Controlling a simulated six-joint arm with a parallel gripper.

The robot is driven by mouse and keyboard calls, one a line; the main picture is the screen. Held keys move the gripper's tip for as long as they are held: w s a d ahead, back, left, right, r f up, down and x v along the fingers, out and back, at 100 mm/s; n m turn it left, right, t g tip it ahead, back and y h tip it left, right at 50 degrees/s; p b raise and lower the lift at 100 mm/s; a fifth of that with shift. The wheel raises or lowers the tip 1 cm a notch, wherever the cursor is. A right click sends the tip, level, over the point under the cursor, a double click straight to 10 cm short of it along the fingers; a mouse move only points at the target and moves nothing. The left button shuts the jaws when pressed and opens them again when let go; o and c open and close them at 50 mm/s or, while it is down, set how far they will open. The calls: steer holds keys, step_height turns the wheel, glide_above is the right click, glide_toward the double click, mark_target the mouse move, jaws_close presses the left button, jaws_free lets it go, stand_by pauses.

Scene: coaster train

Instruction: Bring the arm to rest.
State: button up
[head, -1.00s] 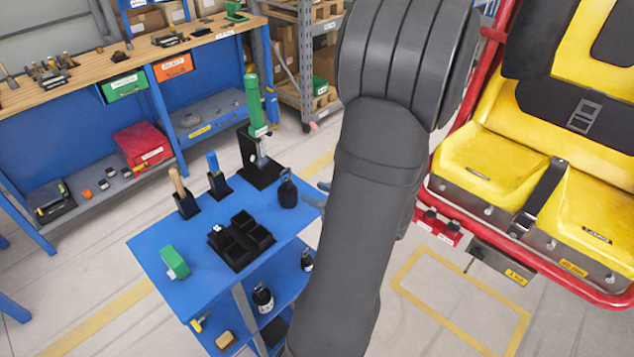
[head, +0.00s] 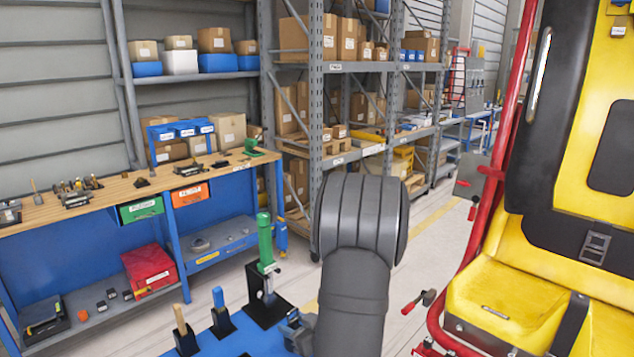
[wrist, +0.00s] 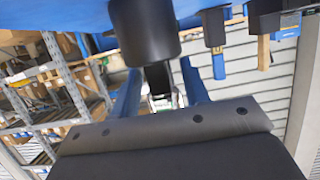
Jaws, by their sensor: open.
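My arm rises through the middle of the head view. My gripper (head: 295,328) shows small and partly hidden at the arm's left side, low over the blue cart top (head: 208,345). In the wrist view, which looks upside down, the two blue-grey fingers of my gripper (wrist: 158,78) stand apart. A black cylindrical thing with a narrow neck (wrist: 145,30) shows between and beyond them. I cannot tell whether they touch it; nothing is visibly clamped.
A green-handled tool (head: 265,240) stands in a black holder beside a blue-handled tool (head: 219,298) and a wooden-handled one (head: 179,320). A yellow seat (head: 500,300) with a red frame (head: 490,200) is on the right. A workbench (head: 100,205) and shelving stand behind.

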steer(key=shift+w+a+f, duration=0.1)
steer(key=shift+f, duration=0.15)
steer(key=shift+r, duration=0.2)
